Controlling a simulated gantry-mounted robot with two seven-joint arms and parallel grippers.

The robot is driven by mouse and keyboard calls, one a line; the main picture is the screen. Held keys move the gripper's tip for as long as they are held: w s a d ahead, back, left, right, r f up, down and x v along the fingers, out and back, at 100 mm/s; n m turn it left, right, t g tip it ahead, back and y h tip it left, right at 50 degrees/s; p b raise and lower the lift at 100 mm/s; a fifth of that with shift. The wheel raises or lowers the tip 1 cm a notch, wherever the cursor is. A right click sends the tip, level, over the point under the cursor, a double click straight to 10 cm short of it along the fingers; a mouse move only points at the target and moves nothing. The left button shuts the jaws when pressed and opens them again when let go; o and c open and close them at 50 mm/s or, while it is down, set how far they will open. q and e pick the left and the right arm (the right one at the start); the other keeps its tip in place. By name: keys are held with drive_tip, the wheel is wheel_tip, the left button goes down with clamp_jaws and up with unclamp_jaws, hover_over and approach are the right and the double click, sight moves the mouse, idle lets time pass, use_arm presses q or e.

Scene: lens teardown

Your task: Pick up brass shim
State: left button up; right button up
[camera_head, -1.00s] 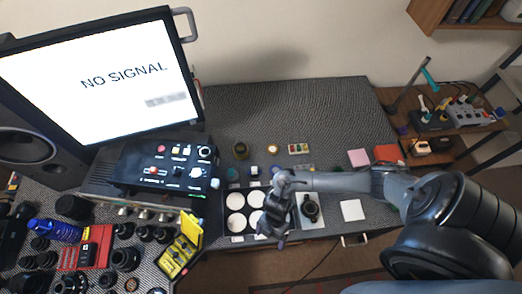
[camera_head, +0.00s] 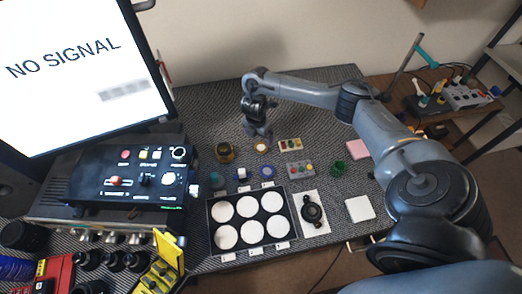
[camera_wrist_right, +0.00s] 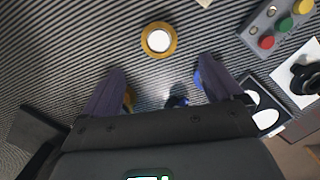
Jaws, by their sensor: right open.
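A gold ring with a pale centre, the likely brass shim (camera_head: 262,146), lies on the dark ribbed mat behind the tray. In the right wrist view the brass shim (camera_wrist_right: 174,47) lies just ahead of the fingertips, roughly centred between them. My right gripper (camera_head: 261,135) hangs above the mat, close to the ring in the head view. In the right wrist view its two fingers (camera_wrist_right: 162,67) are spread with nothing held between them. The ring's surface is fully visible there. My left gripper is not in view.
A black tray (camera_head: 208,232) with several white round wells stands in front. A dark gold-brown part (camera_head: 224,152) sits left of the ring. Button boxes (camera_head: 290,145) (camera_head: 299,170) and a green ring (camera_head: 337,168) are to the right. The mat behind is clear.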

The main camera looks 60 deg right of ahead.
sight(261, 147)
wheel_tip(261, 147, down, 2)
drive_tip(key=shift+d+f, duration=0.1)
drive_tip(key=shift+f, duration=0.15)
drive_tip(key=f, duration=0.2)
drive_tip(key=d+f+b, duration=0.1)
drive_tip(key=f, duration=0.1)
drive_tip(key=shift+b, duration=0.3)
drive_tip(key=shift+d+f, duration=0.1)
drive_tip(key=shift+f, duration=0.55)
drive_tip(key=shift+f, duration=0.25)
drive_tip(key=shift+c, duration=1.1)
drive_tip(key=c, duration=0.9)
